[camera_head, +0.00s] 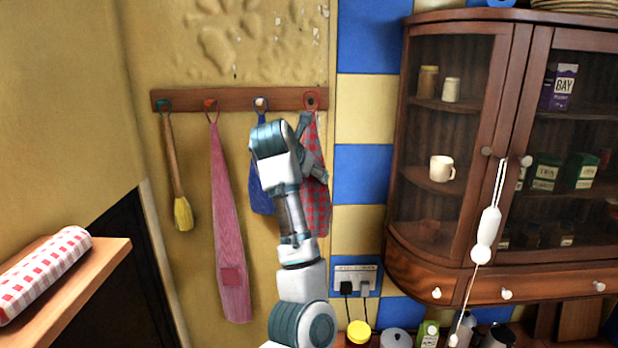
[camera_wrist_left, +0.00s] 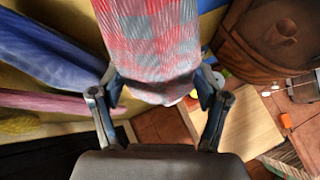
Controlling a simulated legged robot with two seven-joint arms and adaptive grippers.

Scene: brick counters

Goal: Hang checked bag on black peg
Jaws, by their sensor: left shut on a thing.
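The checked bag (camera_head: 316,200), red and blue-grey, hangs upright against the wall below the right end of the wooden peg rail (camera_head: 185,100). Its thin red loop (camera_head: 311,97) is at the rightmost peg. I cannot tell whether the loop is around the peg or only in front of it, and the peg's colour is unclear. My left gripper (camera_head: 309,150) is shut on the bag and partly covers it. In the left wrist view the bag (camera_wrist_left: 155,45) lies between the fingers (camera_wrist_left: 158,92). My right gripper is not in view.
A blue bag (camera_head: 258,190), a pink cloth bag (camera_head: 229,220) and a yellow brush (camera_head: 182,213) hang along the rail to the left. A glazed wooden cabinet (camera_head: 395,230) stands to the right. A wall socket (camera_head: 345,272) with plugs is below the bag.

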